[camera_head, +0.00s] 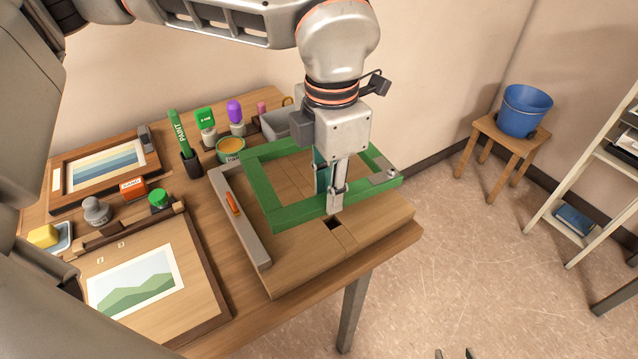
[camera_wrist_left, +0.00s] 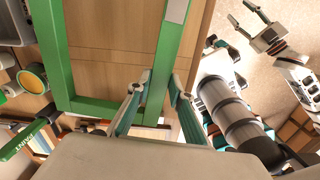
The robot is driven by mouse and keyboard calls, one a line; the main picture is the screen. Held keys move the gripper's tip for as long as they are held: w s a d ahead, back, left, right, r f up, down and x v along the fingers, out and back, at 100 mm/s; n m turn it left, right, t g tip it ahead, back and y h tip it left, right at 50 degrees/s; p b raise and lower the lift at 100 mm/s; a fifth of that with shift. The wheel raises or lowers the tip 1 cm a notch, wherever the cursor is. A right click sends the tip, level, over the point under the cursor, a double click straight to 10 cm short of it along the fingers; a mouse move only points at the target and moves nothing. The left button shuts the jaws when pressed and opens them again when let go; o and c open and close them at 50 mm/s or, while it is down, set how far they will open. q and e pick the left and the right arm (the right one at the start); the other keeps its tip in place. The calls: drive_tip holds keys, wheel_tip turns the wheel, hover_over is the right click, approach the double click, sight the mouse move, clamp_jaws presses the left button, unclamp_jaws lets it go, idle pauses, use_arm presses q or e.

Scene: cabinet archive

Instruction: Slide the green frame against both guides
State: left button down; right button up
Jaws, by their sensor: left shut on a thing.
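The green frame (camera_head: 298,214) is over the wooden board (camera_head: 300,262) on the table; whether it rests flat or is slightly raised is unclear. A grey guide (camera_head: 252,238) with an orange piece runs along the board's left side, and wood shows between it and the frame's left bar towards the front. I cannot make out the second guide. My left gripper (camera_head: 336,208) is shut on the frame's near right bar; the wrist view shows its fingers (camera_wrist_left: 160,92) at that bar (camera_wrist_left: 168,52). My right gripper (camera_wrist_left: 262,28) is open and empty, away from the frame.
A grey tray (camera_head: 277,124), a paint tin (camera_head: 231,150) and paint bottles stand close behind the frame. A drawing board (camera_head: 205,278) lies at left. The table's right edge is close to the board. A blue bucket (camera_head: 526,110) sits on a stool across open floor.

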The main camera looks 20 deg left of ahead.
sight(322, 194)
use_arm(q)
drive_tip(key=shift+w+a+f+n+b, duration=0.1)
drive_tip(key=shift+a+f+n+b, duration=0.05)
drive_tip(key=shift+f+b, duration=0.4)
drive_tip(key=shift+a+f+n+b, duration=0.15)
drive_tip(key=shift+f+b, duration=0.2)
drive_tip(key=shift+f, duration=0.3)
drive_tip(key=shift+a+f, duration=0.15)
drive_tip(key=shift+f, duration=0.2)
drive_tip(key=shift+w+a+f+b, duration=0.1)
drive_tip(key=shift+f+b, duration=0.2)
drive_tip(key=shift+b, duration=0.1)
drive_tip(key=shift+a+f+n, duration=0.15)
drive_tip(key=shift+f+n, duration=0.15)
drive_tip(key=shift+f, duration=0.15)
use_arm(e)
drive_tip(key=shift+s+d+f, duration=0.1)
drive_tip(key=shift+s+f, duration=0.1)
drive_tip(key=shift+f, duration=0.75)
drive_tip(key=shift+s+f, duration=0.2)
drive_tip(key=shift+f, duration=0.7)
use_arm(q)
drive_tip(key=shift+w, duration=0.1)
use_arm(e)
drive_tip(key=shift+s+f, duration=0.1)
use_arm(q)
drive_tip(key=shift+w+a, duration=0.3)
drive_tip(key=shift+a, duration=0.2)
use_arm(e)
drive_tip(key=shift+s, duration=0.2)
